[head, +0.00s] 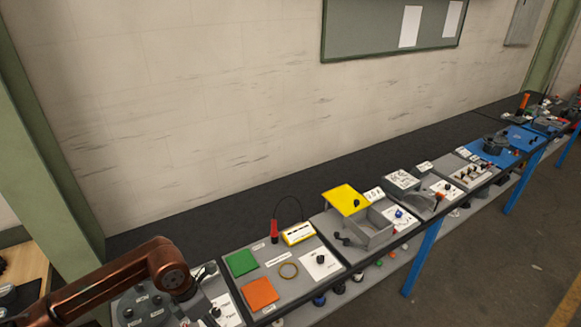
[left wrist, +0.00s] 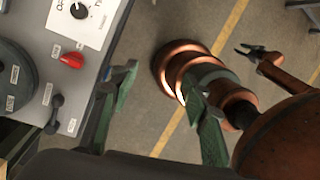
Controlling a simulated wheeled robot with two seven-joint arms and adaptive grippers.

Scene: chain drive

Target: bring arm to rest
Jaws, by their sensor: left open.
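My left arm (head: 130,265) comes in from the lower left in the head view. It bends down over the near end of the bench, and its gripper is not clearly visible there. In the left wrist view my left gripper (left wrist: 160,78) is open, its two green-padded fingers wide apart with nothing between them. The fingers are beside the bench edge, with the floor beyond. My copper robot body and arm parts (left wrist: 195,70) show past the fingers. A small dark gripper (left wrist: 252,50), apparently my right one, shows at upper right; its opening is unclear.
In the wrist view a red knob (left wrist: 71,60) and a dark lever (left wrist: 55,115) are left of the fingers. The floor (head: 480,255) right of the bench is clear.

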